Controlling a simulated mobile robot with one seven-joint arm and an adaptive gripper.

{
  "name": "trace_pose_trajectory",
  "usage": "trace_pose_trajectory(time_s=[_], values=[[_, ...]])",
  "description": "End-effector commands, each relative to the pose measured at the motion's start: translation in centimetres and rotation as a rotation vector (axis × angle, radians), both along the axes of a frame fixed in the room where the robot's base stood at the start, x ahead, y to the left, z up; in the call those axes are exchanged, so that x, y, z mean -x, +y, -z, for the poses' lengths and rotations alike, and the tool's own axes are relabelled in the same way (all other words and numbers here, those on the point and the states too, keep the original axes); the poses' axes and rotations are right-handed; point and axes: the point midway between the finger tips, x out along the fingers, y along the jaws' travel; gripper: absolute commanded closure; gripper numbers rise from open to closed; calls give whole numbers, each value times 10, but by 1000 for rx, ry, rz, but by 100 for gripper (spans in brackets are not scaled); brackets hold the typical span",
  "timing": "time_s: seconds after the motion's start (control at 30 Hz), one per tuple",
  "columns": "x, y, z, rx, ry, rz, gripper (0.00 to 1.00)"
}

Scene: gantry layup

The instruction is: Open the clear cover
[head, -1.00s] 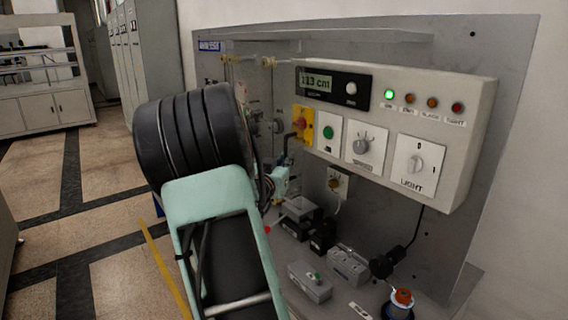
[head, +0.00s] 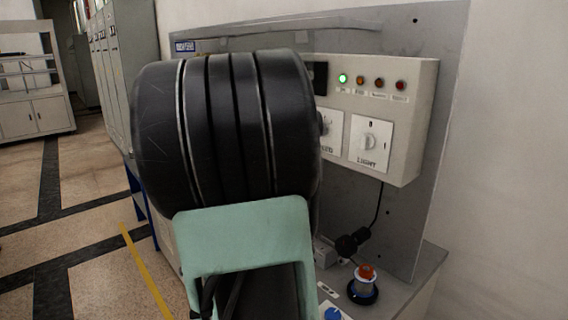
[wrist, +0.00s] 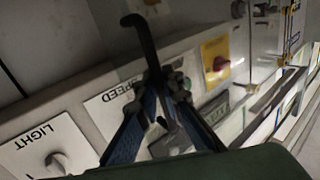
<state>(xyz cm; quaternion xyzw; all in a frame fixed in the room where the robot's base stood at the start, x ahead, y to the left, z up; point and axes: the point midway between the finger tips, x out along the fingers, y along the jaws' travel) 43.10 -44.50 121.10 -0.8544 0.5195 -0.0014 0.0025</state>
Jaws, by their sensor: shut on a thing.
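My gripper (wrist: 164,82) shows in the wrist view, its two blue-sided fingers drawn together at the tips. It is shut on a black hooked rod (wrist: 145,42), which sticks out past the fingertips and bends over at its far end. The gripper is in front of the control panel, between the LIGHT plate (wrist: 42,150) and the red knob on yellow (wrist: 217,62). Whether the rod touches anything cannot be told. I cannot make out the clear cover in either current view. In the head view my arm hides the gripper and the left part of the panel.
The panel box (head: 415,120) has a lit green lamp (head: 343,78) and a LIGHT knob (head: 369,142). Open floor (head: 88,235) lies at the left.

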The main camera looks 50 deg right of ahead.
Motion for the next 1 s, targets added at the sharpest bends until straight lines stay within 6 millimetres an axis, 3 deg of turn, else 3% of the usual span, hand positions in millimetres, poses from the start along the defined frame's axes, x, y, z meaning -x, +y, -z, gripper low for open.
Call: trace_pose_trajectory(time_s=[0.47, 0.5, 0.57, 0.87, 1.0], values=[[7, 1, 0, 0, 1, 0, 100], [7, 1, 0, 0, 1, 0, 92], [6, 1, 0, 0, 1, 0, 85], [7, 2, 0, 0, 0, -1, 85], [11, 11, 0, -2, -2, -3, 85]])
